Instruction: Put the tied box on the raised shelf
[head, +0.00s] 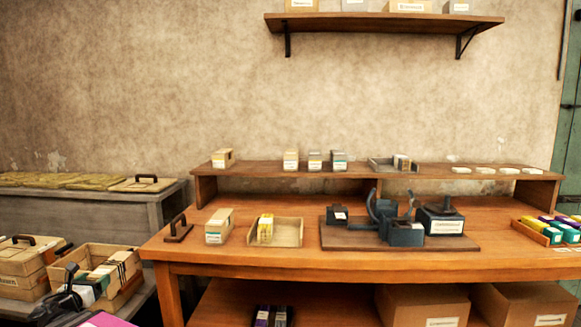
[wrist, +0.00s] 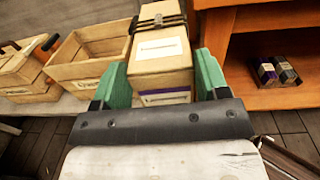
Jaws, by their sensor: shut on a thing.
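The tied box (wrist: 161,62) is pale cardboard with dark cords around its far end and a white label. My gripper (wrist: 159,78) has green fingers, one on each side of the box, and is shut on it. In the head view, my gripper (head: 92,282) is at the lower left, and the tied box (head: 122,262) overlaps the open wooden crate in the picture. The raised shelf (head: 262,168) runs along the back of the wooden table. It carries small boxes, a grey tray and several white pieces, with bare stretches between them.
The open crate (wrist: 75,71) is left of the held box. The table (head: 290,262) holds a carton (head: 218,227), a shallow tray (head: 289,232) and the dark press (head: 400,225). A wall shelf (head: 385,21) hangs higher up. The table's left edge lies right of my gripper.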

